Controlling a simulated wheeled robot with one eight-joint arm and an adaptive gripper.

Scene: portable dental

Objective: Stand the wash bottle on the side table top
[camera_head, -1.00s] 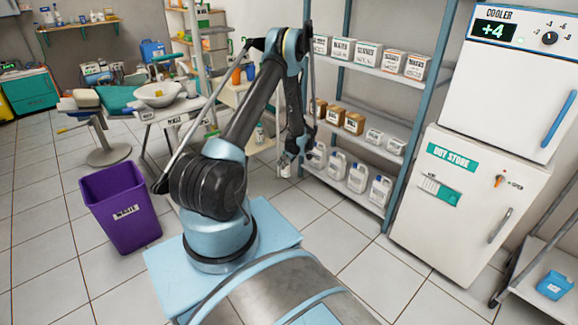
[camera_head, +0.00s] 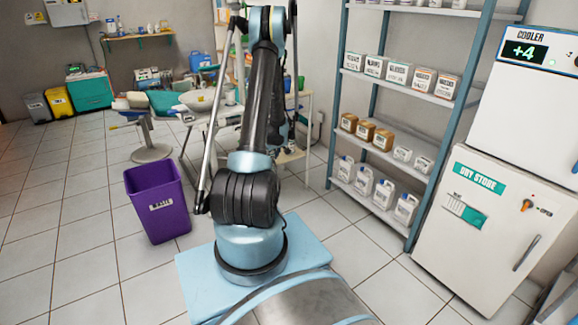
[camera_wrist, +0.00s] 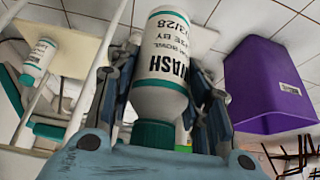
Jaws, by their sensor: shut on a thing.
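The wash bottle (camera_wrist: 160,60) is white with dark lettering and a teal cap. It fills the middle of the wrist view, where the scene appears upside down; its cap end is at the bottom of that picture. My gripper (camera_wrist: 160,88) is shut around the bottle, one dark finger on each side. In the head view my arm hides the gripper and bottle. The side table (camera_head: 307,118), with pale legs, stands partly hidden behind my arm. A pale panel (camera_wrist: 85,52), seemingly part of it, shows at upper left of the wrist view, apart from the held bottle.
Another white bottle (camera_wrist: 40,56) with teal shows beside the pale panel. A purple bin (camera_head: 158,205) stands on the floor to the left. A shelf rack (camera_head: 422,165) with boxes and jugs stands at right, beside the dry store cabinet (camera_head: 480,225). Floor at left is open.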

